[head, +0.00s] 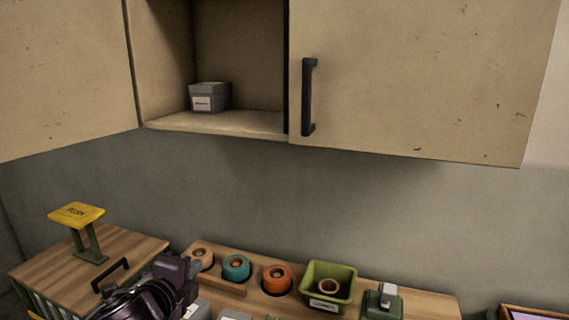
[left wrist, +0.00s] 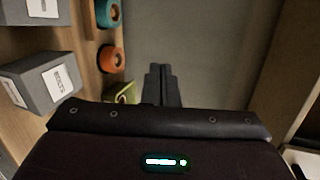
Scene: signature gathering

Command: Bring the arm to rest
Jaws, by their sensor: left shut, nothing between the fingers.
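My left gripper (head: 188,272) is at the lower left of the head view, dark purple, in front of the wooden rack. In the left wrist view its fingers (left wrist: 160,84) are together with nothing between them. They point towards the grey wall and touch no object that I can see. My right gripper is in neither view.
A wooden rack (head: 245,291) holds several coloured rolls, and a green bin (head: 331,289) stands at its right.

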